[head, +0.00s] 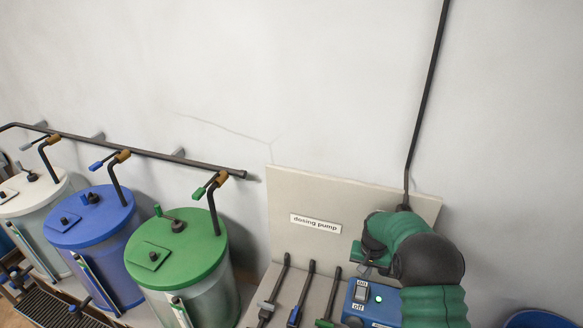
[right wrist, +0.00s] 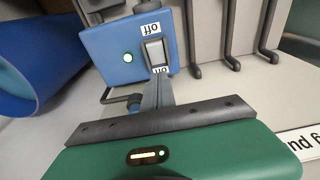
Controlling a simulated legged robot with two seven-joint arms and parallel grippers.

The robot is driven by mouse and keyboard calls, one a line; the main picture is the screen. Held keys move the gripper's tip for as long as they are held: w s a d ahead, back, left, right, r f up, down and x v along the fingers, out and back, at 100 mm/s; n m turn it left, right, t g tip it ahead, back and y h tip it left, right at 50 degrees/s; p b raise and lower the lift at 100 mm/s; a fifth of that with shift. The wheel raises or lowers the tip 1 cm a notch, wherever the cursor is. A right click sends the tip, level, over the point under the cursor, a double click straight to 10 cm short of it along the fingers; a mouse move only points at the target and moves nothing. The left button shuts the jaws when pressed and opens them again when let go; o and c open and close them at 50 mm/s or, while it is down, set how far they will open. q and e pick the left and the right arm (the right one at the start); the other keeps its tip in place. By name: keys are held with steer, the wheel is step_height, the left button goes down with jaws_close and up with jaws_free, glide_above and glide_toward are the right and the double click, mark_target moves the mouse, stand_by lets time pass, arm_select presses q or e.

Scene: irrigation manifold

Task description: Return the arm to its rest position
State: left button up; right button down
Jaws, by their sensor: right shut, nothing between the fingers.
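My right gripper (head: 365,264) is at the end of the green and black arm at lower right in the head view, close to the blue pump box (head: 376,312). In the right wrist view its fingers (right wrist: 159,88) are shut with nothing between them. They point toward the blue box (right wrist: 108,44) and its rocker switch (right wrist: 154,51), near the "on" label. I cannot tell whether they touch the box. A small round lamp (right wrist: 128,58) on the box looks lit pale green. My left gripper is not in view.
A panel (head: 285,195) labelled "dosing pump" stands behind the box, with several dark levers (head: 304,292) to the left. Green (head: 175,250), blue (head: 90,215) and white (head: 30,190) lidded tanks stand further left under a wall pipe (head: 150,153). A blue round object (head: 540,320) is at lower right.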

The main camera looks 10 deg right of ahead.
steer(key=s+a+f+n+b, duration=0.2)
steer(key=s+a+b, duration=0.4)
steer(key=s, duration=0.6)
steer(key=s+a+f+n+t+y+b, duration=0.1)
steer(key=s+a+f+n+b, duration=0.2)
steer(key=s+a+b, duration=0.4)
steer(key=s+a+n, duration=0.1)
steer(key=s+a, duration=0.2)
steer(key=s, duration=0.2)
steer(key=shift+w+f, duration=0.1)
steer(key=shift+f, duration=0.05)
steer(key=shift+a, duration=0.2)
steer(key=shift+d, duration=0.1)
